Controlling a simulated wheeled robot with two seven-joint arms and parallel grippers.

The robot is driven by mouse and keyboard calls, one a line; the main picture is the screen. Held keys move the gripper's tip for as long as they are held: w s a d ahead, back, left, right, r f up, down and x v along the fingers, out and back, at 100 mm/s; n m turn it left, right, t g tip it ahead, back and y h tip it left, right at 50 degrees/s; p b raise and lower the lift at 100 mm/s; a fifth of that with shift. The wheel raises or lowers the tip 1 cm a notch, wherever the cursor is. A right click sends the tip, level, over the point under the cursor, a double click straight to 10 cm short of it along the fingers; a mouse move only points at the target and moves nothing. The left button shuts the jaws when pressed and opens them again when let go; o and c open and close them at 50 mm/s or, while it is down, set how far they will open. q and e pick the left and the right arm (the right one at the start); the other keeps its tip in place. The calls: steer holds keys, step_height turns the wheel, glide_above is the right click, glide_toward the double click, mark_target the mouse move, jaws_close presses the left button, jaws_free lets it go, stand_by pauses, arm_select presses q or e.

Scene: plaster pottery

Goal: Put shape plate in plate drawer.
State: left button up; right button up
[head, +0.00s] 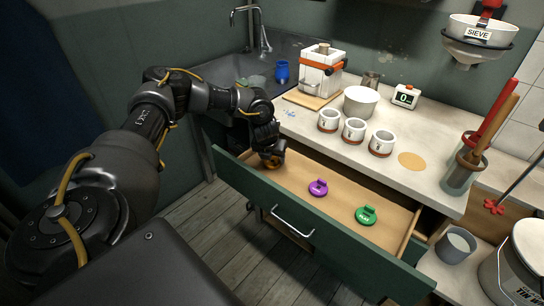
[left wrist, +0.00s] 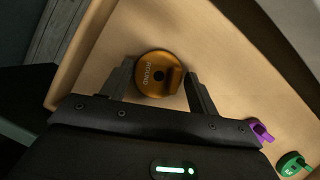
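The plate drawer (head: 292,222) is pulled open below the counter. An orange-brown round shape plate with a raised grip, lettered ROUND (left wrist: 152,66), lies on the drawer floor at its left end. It also shows in the head view as an orange plate (head: 273,162), partly hidden by my left gripper (head: 268,152). The gripper is low inside the drawer. In the left wrist view my left gripper (left wrist: 160,75) has its fingers apart, one on each side of the plate. Contact is hard to tell. A purple plate (head: 318,188) and a green plate (head: 367,215) lie further right in the drawer. My right gripper is out of view.
On the counter stand several white cups (head: 354,130), a white bowl (head: 360,102), a timer (head: 405,96) and a white-orange machine (head: 321,71). A sink (head: 245,70) is at the back left. A grey cup (head: 455,245) stands at the right. The drawer floor between plates is clear.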

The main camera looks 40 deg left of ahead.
arm_select(q)
steer(key=o, duration=0.3)
steer(key=shift+r, duration=0.1)
steer(key=v, duration=1.2)
